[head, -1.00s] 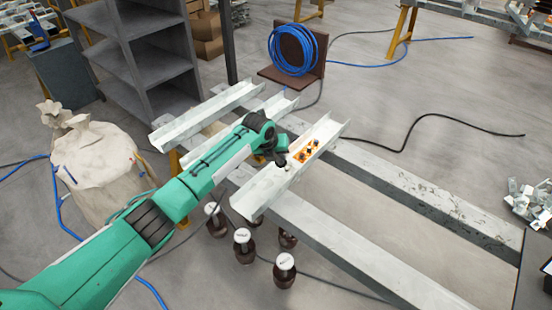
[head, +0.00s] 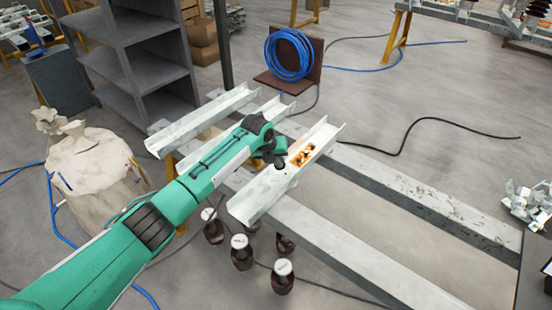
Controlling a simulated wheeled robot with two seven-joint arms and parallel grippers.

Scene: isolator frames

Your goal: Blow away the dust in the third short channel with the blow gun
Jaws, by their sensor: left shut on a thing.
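Three short pale metal channels lie side by side across two long beams: the left channel (head: 200,122), the middle channel (head: 278,108), partly hidden behind my left arm, and the right channel (head: 262,198). In the right channel lies a small orange patch (head: 303,154) with dark and pale spots. My left gripper (head: 280,162) is over this channel, just left of the patch, and is shut on a small dark thing. I cannot make out the blow gun's shape there. My right gripper is out of view.
The long beams (head: 425,195) run to the lower right. Several dark jars (head: 242,256) with pale tops stand below the channels. A grey shelf (head: 140,60), a blue hose coil (head: 290,55) and a pale sack (head: 92,165) stand around. Cables cross the floor.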

